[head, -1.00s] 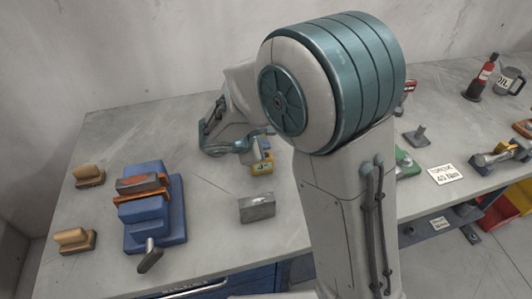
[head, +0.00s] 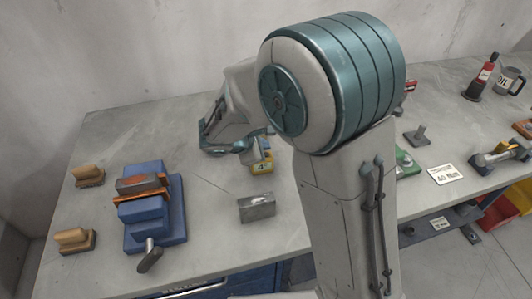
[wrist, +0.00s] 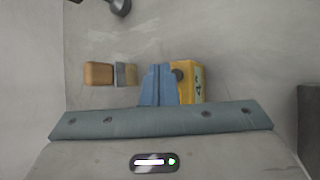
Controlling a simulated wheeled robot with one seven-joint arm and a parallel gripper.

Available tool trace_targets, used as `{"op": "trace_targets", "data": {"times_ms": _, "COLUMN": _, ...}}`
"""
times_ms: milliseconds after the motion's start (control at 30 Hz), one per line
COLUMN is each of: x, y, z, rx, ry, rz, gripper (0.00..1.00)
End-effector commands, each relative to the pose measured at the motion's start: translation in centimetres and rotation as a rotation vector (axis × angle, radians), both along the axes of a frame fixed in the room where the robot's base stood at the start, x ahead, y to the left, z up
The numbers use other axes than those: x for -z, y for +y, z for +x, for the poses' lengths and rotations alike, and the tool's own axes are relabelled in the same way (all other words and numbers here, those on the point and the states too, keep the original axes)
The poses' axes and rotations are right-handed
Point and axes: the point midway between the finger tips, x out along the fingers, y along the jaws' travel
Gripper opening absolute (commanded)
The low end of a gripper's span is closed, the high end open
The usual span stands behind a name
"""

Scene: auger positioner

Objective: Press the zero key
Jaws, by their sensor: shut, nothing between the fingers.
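A small yellow device (head: 262,168) sits on the bench near the middle, partly hidden by my gripper (head: 258,150). It shows a dark mark on its near face. In the wrist view the yellow device (wrist: 187,84) is just right of my gripper (wrist: 158,68), with a dark round part on its upper left and a pale panel on its right. My gripper's blue fingers are together and empty, overlapping the device's left edge in that view. I cannot tell whether they touch it. No zero label can be read.
A grey block (head: 257,208) lies nearer on the bench. A blue vise (head: 155,210) and two tan-handled brushes (head: 88,175) stand at left. A label card (head: 446,174) lies at right.

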Motion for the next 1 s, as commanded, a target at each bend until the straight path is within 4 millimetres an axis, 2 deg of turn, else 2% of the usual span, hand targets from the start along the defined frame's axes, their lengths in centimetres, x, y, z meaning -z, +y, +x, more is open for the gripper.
{"op": "trace_targets", "data": {"times_ms": 233, "x": 0.9, "y": 0.0, "z": 0.0, "rx": 0.001, "ry": 0.0, "rz": 0.001, "gripper": 0.0}}
{"op": "trace_targets", "data": {"times_ms": 1000, "x": 1.2, "y": 0.0, "z": 0.0, "rx": 0.0, "ry": 0.0, "rz": 0.0, "gripper": 0.0}}
